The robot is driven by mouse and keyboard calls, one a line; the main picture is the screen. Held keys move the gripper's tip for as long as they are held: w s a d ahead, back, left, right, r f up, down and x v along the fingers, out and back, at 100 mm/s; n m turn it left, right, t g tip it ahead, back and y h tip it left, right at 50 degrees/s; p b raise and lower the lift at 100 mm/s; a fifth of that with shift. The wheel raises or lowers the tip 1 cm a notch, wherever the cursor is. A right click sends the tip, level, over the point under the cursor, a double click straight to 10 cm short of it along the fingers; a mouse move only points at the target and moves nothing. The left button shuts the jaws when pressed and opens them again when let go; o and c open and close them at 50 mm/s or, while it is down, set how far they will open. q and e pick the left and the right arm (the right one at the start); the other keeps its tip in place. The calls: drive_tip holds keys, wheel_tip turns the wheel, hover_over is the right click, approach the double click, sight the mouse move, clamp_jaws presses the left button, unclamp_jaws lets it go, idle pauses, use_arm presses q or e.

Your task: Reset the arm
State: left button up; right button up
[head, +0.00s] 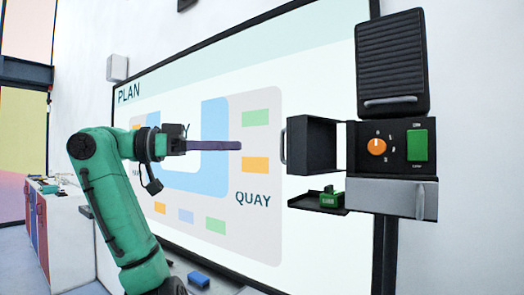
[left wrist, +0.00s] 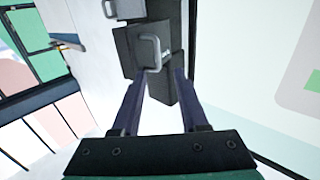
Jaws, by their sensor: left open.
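My left arm comes in from the left, and its gripper (head: 238,145) points right in front of the wall plan, level with the dark cabinet door. In the left wrist view the two dark fingers (left wrist: 158,75) stand apart with nothing held between them. A dark box with a grey handle (left wrist: 150,48) shows beyond the fingertips; whether they touch it cannot be told from that view. In the head view a gap shows between the fingertips and the door (head: 312,146). My right gripper is in neither view.
The wall unit has a panel with an orange knob (head: 377,146) and a green switch (head: 417,145). A ribbed black box (head: 391,60) sits above. A green block (head: 331,200) rests on a low black shelf (head: 303,203). A bench (head: 45,188) stands at left.

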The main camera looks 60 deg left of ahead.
use_arm(q)
drive_tip(key=v, duration=0.4)
drive_tip(key=shift+w, duration=0.1)
